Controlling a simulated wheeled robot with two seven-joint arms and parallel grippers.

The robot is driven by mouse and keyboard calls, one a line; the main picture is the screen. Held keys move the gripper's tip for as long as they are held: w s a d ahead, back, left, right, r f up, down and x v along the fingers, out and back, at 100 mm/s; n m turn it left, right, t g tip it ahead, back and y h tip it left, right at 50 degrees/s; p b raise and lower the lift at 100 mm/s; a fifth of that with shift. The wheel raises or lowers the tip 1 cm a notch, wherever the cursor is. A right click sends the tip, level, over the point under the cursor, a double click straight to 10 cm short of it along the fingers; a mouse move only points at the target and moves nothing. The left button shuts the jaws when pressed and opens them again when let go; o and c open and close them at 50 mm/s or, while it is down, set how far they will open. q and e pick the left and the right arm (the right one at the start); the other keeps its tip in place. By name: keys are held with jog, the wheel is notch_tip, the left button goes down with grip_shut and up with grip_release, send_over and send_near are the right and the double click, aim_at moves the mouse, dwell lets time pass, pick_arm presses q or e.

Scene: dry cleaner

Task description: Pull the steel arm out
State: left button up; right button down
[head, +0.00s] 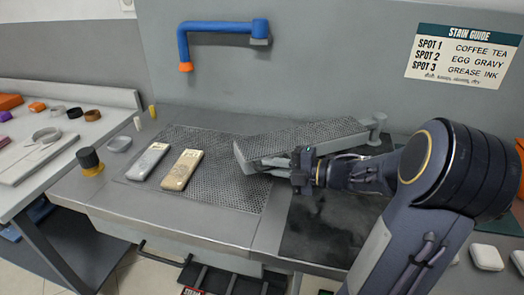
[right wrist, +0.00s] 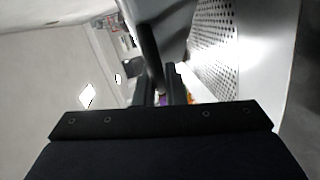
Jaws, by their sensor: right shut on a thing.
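The steel arm (head: 318,136) is a long grey perforated board at the back of the steel counter. It runs from a round post (head: 377,124) at the right to a free end that hangs over the perforated work surface. My right gripper (head: 294,171) is at the front side of the arm, near its free end, and is shut on it. The exact grip point is partly hidden by the gripper. In the right wrist view the perforated face of the steel arm (right wrist: 214,45) is close on the right, beside the dark fingers (right wrist: 160,88). My left gripper is not in view.
A grey bottle (head: 148,161) and a tan one (head: 182,169) lie on the perforated work surface (head: 235,190). A blue spout (head: 222,27) hangs on the wall. A dark-topped pot (head: 90,161) stands at left. A dark panel (head: 325,232) lies beneath my right arm.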

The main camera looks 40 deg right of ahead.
jog(key=s, duration=0.3)
jog(key=shift+n+g+y, duration=0.3)
jog(key=shift+n+y, duration=0.1)
jog(key=shift+a+f, duration=0.1)
jog(key=c, duration=1.8)
grip_release()
jog(key=shift+s, duration=0.3)
jog(key=shift+s+d, duration=0.1)
jog(key=shift+d, duration=0.2)
jog(key=b+v, duration=0.1)
jog(key=v, duration=0.6)
jog(key=shift+s+d, duration=0.1)
jog(key=shift+s, duration=0.15)
